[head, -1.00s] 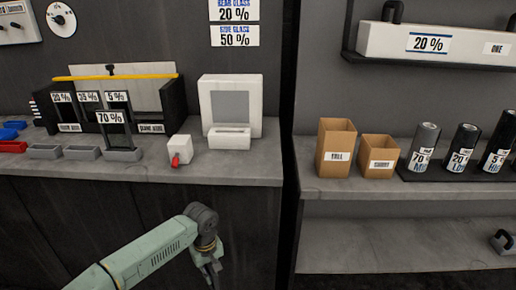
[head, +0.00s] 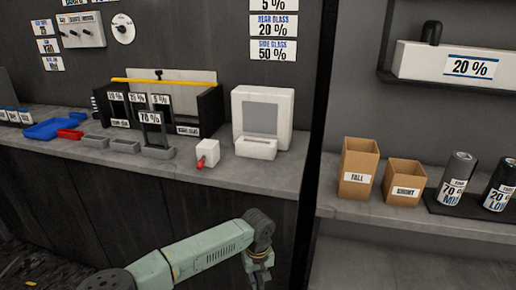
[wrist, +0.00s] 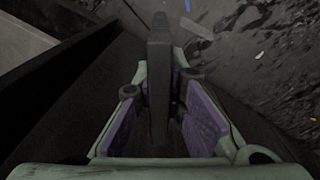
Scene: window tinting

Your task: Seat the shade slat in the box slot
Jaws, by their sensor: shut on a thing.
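My gripper (wrist: 160,115) is shut on a long dark flat piece (wrist: 158,70), seen nearly edge-on between the purple pads in the wrist view; I take it to be the shade slat, but no label shows. In the head view my gripper (head: 262,277) hangs low in front of the counter, well apart from the slotted box, and the held piece is hard to make out. The black slotted box (head: 210,110) stands at the back of the counter. Dark slats labelled 20%, 35% and 5% stand there, and a 70% slat (head: 151,130) stands in front in a grey holder.
The counter (head: 250,172) also holds a white box with a grey panel (head: 263,112), a small white block with a red tip (head: 206,152), and blue and red trays (head: 55,128). Cardboard boxes (head: 358,170) and dark cylinders stand on the right shelf. Floor shows below my gripper.

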